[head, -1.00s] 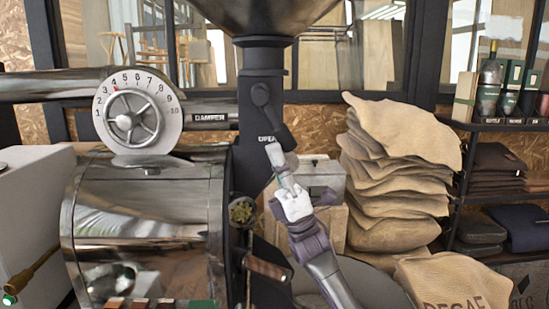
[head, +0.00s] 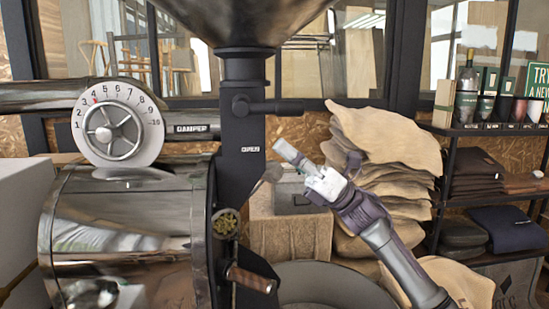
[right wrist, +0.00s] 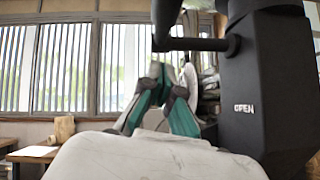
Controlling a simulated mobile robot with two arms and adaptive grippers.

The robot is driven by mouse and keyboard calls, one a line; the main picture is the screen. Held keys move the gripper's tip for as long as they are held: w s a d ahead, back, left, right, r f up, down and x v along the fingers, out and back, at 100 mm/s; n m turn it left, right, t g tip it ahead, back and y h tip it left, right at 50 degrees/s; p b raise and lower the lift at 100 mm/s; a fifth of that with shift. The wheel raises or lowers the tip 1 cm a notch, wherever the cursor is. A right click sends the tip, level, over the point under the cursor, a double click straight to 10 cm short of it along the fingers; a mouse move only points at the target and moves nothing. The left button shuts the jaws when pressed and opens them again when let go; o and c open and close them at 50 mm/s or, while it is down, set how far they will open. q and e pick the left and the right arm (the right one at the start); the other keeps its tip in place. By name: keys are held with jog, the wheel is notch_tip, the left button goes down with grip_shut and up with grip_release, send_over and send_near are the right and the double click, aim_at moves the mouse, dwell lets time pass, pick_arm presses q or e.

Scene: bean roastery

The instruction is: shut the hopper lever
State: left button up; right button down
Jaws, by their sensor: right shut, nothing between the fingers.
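The hopper lever (head: 275,107) is a dark handle on the black neck (head: 241,75) under the metal hopper (head: 245,20). It points level to the right from its round pivot, above the word OPEN. In the right wrist view the lever (right wrist: 195,44) also lies level, beyond and above the fingers. My right gripper (head: 287,152) is shut and empty, below and apart from the lever, to the right of the OPEN label. Its fingers show in the right wrist view (right wrist: 163,98). My left gripper is not in view.
The steel roaster drum (head: 125,230) and damper dial (head: 118,125) stand at left. A wood-handled part (head: 250,279) sticks out below the neck. Stacked burlap sacks (head: 385,145) and a shelf (head: 490,125) are at right. The air right of the lever is clear.

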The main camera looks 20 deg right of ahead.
jog(key=shift+s+d+r+n+g+h+p, duration=0.1)
jog(key=shift+d+r+g+h+p, duration=0.3)
jog(key=shift+r+h+p, duration=0.55)
jog(key=shift+s+d+r+n+g+h+p, duration=0.15)
jog(key=shift+d+r+g+h+p, duration=0.3)
jog(key=shift+r+h+p, duration=0.4)
jog(key=shift+s+d+r+n+g+h+p, duration=0.1)
jog(key=shift+d+r+g+h+p, duration=0.3)
jog(key=shift+r+h+p, duration=0.55)
jog(key=shift+f+y, duration=0.25)
jog(key=shift+f, duration=0.1)
